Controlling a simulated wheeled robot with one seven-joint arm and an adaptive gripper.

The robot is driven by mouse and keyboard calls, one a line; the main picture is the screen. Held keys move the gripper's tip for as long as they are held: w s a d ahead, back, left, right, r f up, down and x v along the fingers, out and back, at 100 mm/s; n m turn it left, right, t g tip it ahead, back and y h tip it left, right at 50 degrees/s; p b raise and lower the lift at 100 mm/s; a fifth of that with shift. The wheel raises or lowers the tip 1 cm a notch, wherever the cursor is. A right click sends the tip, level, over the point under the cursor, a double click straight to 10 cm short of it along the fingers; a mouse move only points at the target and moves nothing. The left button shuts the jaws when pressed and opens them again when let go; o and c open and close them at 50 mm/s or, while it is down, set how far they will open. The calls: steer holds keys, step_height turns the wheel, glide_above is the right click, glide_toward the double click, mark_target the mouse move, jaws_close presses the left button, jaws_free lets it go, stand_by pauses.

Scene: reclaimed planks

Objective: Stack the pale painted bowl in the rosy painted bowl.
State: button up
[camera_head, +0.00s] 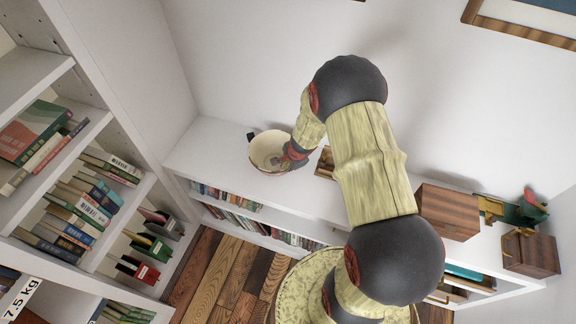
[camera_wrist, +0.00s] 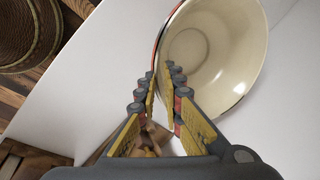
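A bowl with a cream inside and a thin dark rim, which I take for the pale painted bowl (camera_wrist: 228,52), fills the upper right of the wrist view. It also shows over the white shelf top in the head view (camera_head: 266,150). My gripper (camera_wrist: 162,72) has its fingertips close together on either side of the bowl's near wall, and looks shut on it. It reaches the bowl's right side in the head view (camera_head: 290,158). A thin red edge runs along the bowl's left side; I cannot tell whether it belongs to the rosy painted bowl. No second bowl shows clearly.
A small dark shape (camera_head: 251,136) shows at the bowl's upper left. A wooden box (camera_head: 447,211) and a green item (camera_head: 524,208) stand farther right on the shelf top. A tall white bookcase (camera_head: 110,60) bounds the left. A woven round object (camera_wrist: 25,35) shows below.

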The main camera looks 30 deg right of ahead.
jaws_close()
steer(key=shift+d, duration=0.1)
stand_by(0.6)
steer(key=shift+w+d, duration=0.25)
steer(key=shift+d, duration=0.3)
steer(key=shift+w+d, duration=0.2)
steer(key=shift+d, duration=0.3)
steer(key=shift+o, duration=0.9)
jaws_free()
steer(key=o, duration=0.3)
steer(key=shift+o, duration=0.2)
steer(key=v, duration=1.2)
